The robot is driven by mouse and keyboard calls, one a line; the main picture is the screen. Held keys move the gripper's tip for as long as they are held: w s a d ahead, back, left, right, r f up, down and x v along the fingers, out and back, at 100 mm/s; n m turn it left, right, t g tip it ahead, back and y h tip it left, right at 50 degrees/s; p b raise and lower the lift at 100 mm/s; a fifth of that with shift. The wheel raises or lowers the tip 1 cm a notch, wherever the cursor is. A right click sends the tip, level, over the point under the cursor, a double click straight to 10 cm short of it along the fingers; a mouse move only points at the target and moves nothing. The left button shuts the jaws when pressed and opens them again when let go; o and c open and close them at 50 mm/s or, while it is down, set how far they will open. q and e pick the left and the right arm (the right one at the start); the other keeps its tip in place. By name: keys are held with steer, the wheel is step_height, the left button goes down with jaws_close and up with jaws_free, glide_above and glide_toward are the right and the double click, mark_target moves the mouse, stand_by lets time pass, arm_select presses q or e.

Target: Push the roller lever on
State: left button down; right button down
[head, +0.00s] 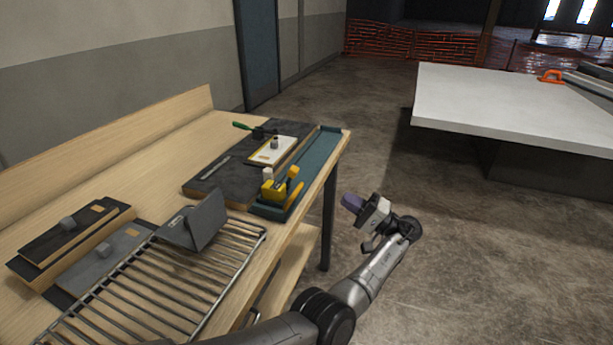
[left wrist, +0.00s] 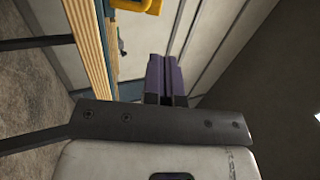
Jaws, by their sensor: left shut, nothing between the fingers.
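A yellow device (head: 271,189) with a pale roller-like top and a yellow arm stands on the blue-grey tray (head: 315,158) at the bench's right edge. I cannot tell for sure whether it is the roller lever, nor its on or off state. A yellow part (left wrist: 138,28), probably of the same device, shows at the top of the left wrist view. My left gripper (head: 352,203) has purple fingers, shut and empty. It hangs off the bench's right side, right of the yellow device and apart from it. The fingers also show in the left wrist view (left wrist: 166,78). My right gripper is not in view.
A dark board (head: 228,180) with a white plate (head: 272,151), grey knob and green handle lies beside the tray. A wire rack (head: 160,290) and grey angled panel (head: 207,222) are nearer. A white-topped table (head: 490,100) stands at right. Open floor lies between.

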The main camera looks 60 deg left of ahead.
mark_target(298, 171)
arm_select(q)
steer(key=shift+x, duration=6.65)
